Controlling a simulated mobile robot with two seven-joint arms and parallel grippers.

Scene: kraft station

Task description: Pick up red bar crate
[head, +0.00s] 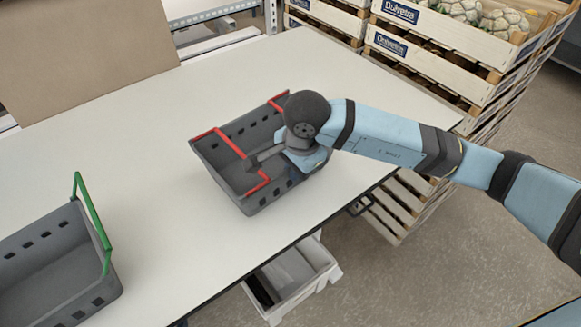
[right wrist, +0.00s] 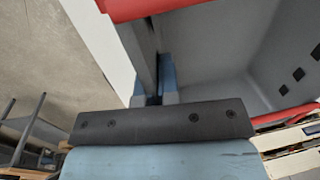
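The red bar crate (head: 222,178) is a dark grey open basket with two red bars across its top, standing on the white table near its right edge. My right gripper (head: 300,170) is at the crate's right side wall, partly hidden by my own wrist. In the right wrist view my two light blue fingertips (right wrist: 155,97) stand either side of the crate's wall (right wrist: 143,45), one outside and one inside. Whether they press on the wall is not clear. The crate's inside looks empty where it shows. My left gripper is out of view.
A grey crate with a green bar (head: 92,225) stands on the white table (head: 150,130) at the lower left. A cardboard panel (head: 80,50) stands behind. Stacked wooden produce crates (head: 440,45) stand beyond the right edge. A white bin (head: 290,280) is below the front edge.

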